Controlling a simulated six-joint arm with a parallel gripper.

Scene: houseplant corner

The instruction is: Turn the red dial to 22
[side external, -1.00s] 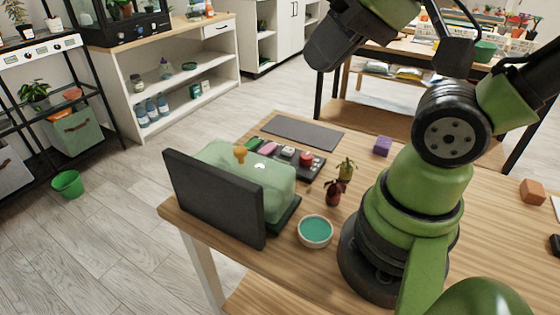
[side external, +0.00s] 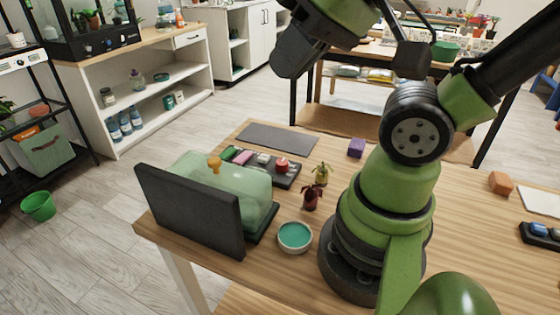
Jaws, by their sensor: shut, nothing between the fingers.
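The red dial (side external: 281,165) is a small round knob at the right end of a dark control panel (side external: 287,181) on the wooden table. A white control (side external: 264,158), a pink one (side external: 243,157) and a green one (side external: 229,153) sit in a row to its left. The dial's scale and pointer are too small to read. My arm's dark wrist parts hang at the top of the side view, above and away from the panel. My gripper's fingers do not show. Nothing of my arm touches the dial.
A translucent green case (side external: 235,183) with an orange knob and a dark upright board (side external: 190,210) stand in front of the panel. A teal bowl (side external: 295,237) and small plants (side external: 311,197) are near its right. A grey mat (side external: 278,137) lies behind; a purple block (side external: 356,148) is farther right.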

